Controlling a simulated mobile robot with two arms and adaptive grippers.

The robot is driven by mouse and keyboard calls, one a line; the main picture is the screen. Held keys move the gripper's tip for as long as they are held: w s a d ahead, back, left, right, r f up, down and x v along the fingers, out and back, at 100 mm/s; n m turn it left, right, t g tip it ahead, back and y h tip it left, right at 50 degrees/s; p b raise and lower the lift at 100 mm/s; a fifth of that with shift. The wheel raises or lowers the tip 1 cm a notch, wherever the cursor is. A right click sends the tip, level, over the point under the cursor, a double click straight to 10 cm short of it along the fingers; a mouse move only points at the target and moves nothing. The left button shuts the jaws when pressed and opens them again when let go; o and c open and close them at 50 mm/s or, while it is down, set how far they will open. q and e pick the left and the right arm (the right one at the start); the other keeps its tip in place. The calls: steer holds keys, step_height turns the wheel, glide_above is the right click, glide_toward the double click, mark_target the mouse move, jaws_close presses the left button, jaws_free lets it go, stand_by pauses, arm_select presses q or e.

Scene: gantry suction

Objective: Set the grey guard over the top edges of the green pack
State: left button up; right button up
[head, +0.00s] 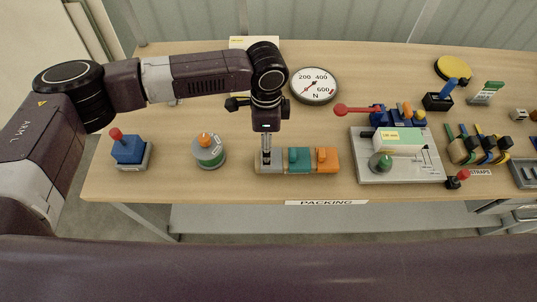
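The grey guard (270,168) appears to be the grey piece at the left end of a row on the bench, beside a teal piece (299,160) and an orange piece (327,160). My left gripper (267,160) points straight down at the grey piece, its fingers close together over its top. I cannot tell whether they grip it. The green pack (398,141) appears to be the pale green-and-white box with a yellow label, resting on a light grey plate (385,174) to the right. My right gripper is not in view.
A blue block with a red knob (129,150) and a grey round base with an orange knob (208,152) stand left. A dial (314,86) lies behind. A red-knobbed lever (355,110), blue fixture (378,119) and coloured straps (480,147) surround the plate.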

arm_select(q)
steer(key=f, duration=0.1)
steer(key=f+p, duration=0.1)
steer(key=f, duration=0.1)
steer(key=shift+s+f+p, duration=0.3)
steer(key=shift+f, duration=0.75)
steer(key=shift+c, duration=0.5)
steer(key=c, duration=0.9)
steer(key=shift+r, duration=0.1)
